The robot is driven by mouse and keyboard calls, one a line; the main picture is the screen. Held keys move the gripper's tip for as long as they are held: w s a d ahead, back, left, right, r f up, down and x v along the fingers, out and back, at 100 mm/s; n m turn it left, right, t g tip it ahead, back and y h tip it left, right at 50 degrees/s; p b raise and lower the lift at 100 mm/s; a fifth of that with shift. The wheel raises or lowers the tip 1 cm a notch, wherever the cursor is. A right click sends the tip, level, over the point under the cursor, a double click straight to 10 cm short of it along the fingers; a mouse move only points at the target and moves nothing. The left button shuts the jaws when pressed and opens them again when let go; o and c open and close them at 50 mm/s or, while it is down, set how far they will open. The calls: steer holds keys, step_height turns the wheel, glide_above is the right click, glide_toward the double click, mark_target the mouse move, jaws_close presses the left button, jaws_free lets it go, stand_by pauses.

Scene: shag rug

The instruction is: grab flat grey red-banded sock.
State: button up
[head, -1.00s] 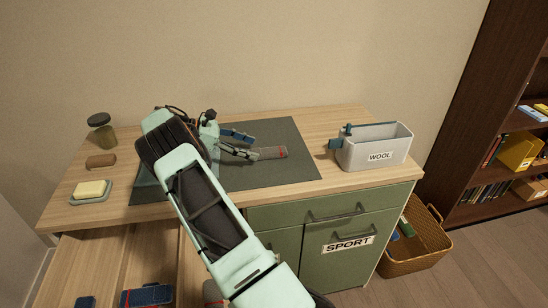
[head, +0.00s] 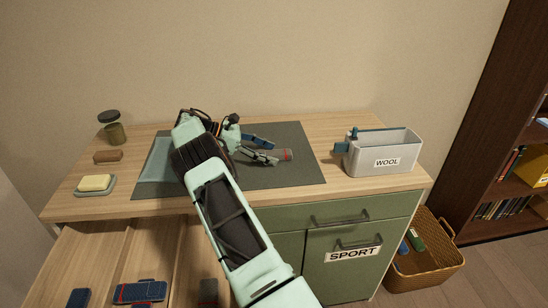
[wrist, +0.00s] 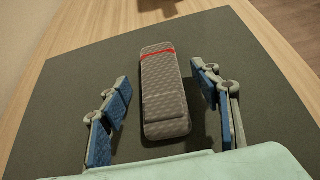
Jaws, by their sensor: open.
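The flat grey sock with a red band (wrist: 164,100) lies on the dark mat (wrist: 68,75). In the wrist view it sits between the two blue-padded fingers of my gripper (wrist: 165,112), with a gap on each side. The red band is near its far end. In the head view only the red-banded end of the sock (head: 286,155) shows clearly; the rest is partly hidden by my gripper (head: 262,150). My gripper is open and empty, low over the mat.
A grey bin labelled WOOL (head: 400,153) stands on the right of the wooden top. A soap dish (head: 96,191), a brown block (head: 108,156) and a jar (head: 113,132) are at left. An open drawer (head: 110,250) below holds folded socks. A wicker basket (head: 430,268) stands at right.

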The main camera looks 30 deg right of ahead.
steer(key=c, duration=1.1)
steer(key=shift+o, duration=0.2)
steer(key=shift+r, duration=0.1)
